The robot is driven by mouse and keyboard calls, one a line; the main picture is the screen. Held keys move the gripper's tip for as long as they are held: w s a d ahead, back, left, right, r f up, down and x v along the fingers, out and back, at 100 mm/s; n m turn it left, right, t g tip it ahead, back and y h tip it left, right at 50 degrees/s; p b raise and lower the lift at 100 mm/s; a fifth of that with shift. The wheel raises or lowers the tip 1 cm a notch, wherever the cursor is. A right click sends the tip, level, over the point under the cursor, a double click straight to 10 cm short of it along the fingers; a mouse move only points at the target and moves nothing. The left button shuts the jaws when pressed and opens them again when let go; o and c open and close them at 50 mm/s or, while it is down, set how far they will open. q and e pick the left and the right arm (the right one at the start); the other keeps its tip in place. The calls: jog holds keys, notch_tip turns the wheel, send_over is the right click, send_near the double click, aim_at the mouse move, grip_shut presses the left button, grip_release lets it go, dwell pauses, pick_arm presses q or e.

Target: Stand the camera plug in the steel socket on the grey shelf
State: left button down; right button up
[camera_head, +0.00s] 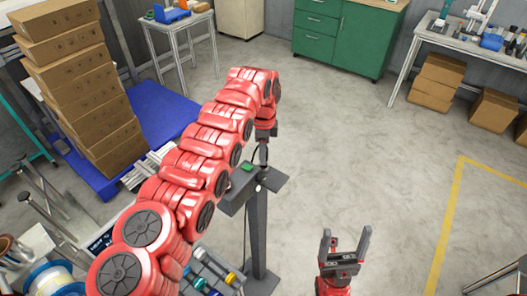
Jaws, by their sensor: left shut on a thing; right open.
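The grey shelf (270,183) is a small dark plate on a post in the middle of the view. My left arm reaches across from the lower left, and its gripper (264,143) points down over the shelf. It is shut on a thin grey piece, which I take for the camera plug (263,155); its lower end is close above or at the shelf. A small pale spot at the shelf may be the steel socket (263,174); I cannot tell whether the plug is in it. My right gripper (346,238) is open and empty at the lower right, apart from the shelf.
The shelf's post (257,230) stands on the floor. Stacked cardboard boxes (75,85) stand on a blue pallet (165,115) at left. A green cabinet (340,38) is at the back.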

pick_arm(q)
jog(key=shift+f+b, duration=1.15)
jog(key=shift+f, duration=0.45)
jog(key=c, duration=0.5)
grip_release()
jog(key=shift+r, duration=0.2)
jog(key=shift+w+r, duration=0.1)
jog(key=shift+r, duration=0.3)
notch_tip(320, 180, up, 6)
jog(key=shift+d+b, duration=0.1)
jog(key=shift+b, duration=0.6)
notch_tip(320, 180, up, 10)
jog(key=p, duration=0.9)
jog(key=shift+r+p, duration=0.15)
jog(key=shift+p, duration=0.2)
